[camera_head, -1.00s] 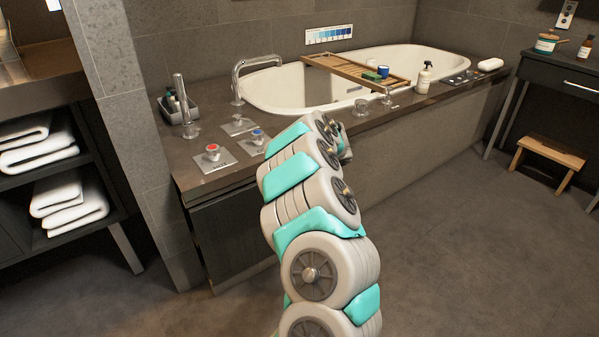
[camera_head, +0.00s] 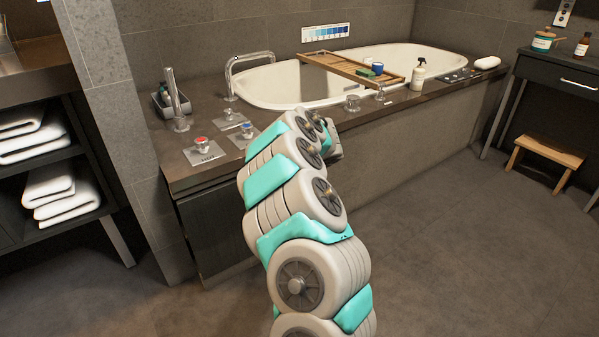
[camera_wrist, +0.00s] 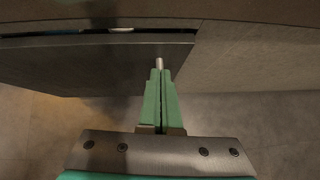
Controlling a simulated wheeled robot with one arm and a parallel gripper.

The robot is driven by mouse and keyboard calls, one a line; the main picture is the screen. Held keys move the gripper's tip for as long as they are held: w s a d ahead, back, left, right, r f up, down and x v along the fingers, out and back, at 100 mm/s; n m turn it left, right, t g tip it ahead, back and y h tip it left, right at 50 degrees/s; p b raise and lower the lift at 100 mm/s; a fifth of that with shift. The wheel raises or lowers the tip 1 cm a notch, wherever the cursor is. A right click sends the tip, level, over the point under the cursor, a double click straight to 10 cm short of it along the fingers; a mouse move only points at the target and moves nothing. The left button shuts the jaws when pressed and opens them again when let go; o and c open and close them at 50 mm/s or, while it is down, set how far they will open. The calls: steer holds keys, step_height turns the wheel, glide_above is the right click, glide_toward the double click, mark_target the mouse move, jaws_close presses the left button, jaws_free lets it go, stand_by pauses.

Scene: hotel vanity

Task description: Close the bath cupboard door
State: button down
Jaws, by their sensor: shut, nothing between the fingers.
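The bath cupboard door (camera_head: 215,235) is a dark panel below the left end of the bath counter. In the wrist view, the door (camera_wrist: 90,65) spans the upper left. A dark gap runs between its top edge and the counter, with white and blue things showing inside, so the door looks slightly ajar. My gripper (camera_wrist: 160,75) is shut and empty, its green fingers pointing at the door near its right edge. A small metal piece shows at the fingertips; I cannot tell whether they touch the door. In the head view my arm hides the gripper and part of the door.
The bath counter (camera_head: 190,160) overhangs the cupboard and carries taps and a red-knobbed control (camera_head: 202,144). A towel shelf (camera_head: 65,230) stands at left, a wooden stool (camera_head: 545,160) at right. The floor (camera_head: 450,260) between is clear.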

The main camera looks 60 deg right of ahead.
steer(key=s+d+v, duration=0.1)
steer(key=v, duration=0.9)
steer(key=shift+s+a, duration=0.2)
steer(key=shift+s, duration=0.1)
